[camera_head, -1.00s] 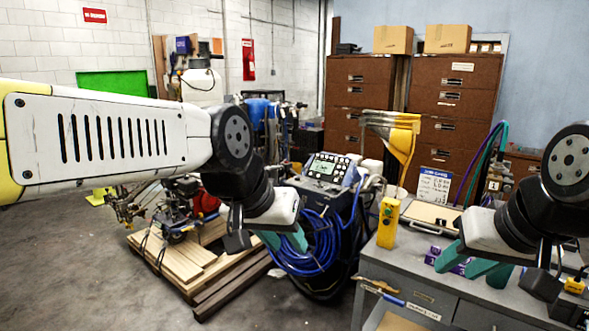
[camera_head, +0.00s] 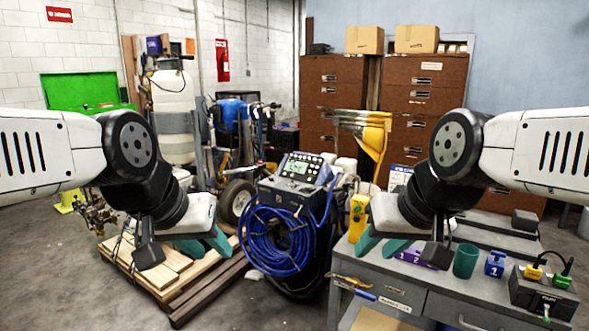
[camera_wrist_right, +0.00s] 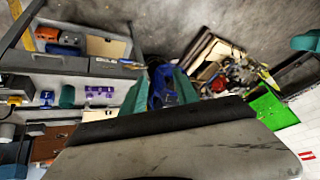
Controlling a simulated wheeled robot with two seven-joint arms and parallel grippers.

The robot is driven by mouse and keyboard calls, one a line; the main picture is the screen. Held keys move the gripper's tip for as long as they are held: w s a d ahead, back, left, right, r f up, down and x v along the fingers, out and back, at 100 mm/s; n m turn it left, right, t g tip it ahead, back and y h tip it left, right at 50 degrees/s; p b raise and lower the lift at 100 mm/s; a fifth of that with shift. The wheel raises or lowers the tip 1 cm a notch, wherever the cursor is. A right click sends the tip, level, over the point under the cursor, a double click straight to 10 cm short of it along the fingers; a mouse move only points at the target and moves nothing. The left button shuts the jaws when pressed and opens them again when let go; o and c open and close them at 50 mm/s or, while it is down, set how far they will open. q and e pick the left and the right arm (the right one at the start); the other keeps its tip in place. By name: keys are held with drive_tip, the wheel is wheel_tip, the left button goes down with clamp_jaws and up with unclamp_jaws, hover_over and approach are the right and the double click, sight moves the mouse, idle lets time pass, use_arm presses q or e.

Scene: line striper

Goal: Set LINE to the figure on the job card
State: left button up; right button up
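The line striper (camera_head: 290,215) stands in the middle of the head view, with a coil of blue hose on its front. Its sloped console (camera_head: 306,168) carries a small lit display (camera_head: 299,167) and rows of buttons; the figures are too small to read. The job card (camera_head: 399,177), white with a blue header, is mostly hidden behind my right arm. My left gripper (camera_head: 206,246) is open and empty, left of the striper. My right gripper (camera_head: 380,246) is open and empty, right of the striper by the bench; its parted fingers show in the right wrist view (camera_wrist_right: 160,90).
A grey bench (camera_head: 450,290) at right holds a yellow handheld box (camera_head: 358,217), a purple block (camera_head: 413,259), a teal cup (camera_head: 466,261), a blue tagged item (camera_head: 495,263) and a dark box with cables (camera_head: 543,291). A wooden pallet (camera_head: 180,280) lies at left.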

idle(0.4)
clamp_jaws()
idle(1.5)
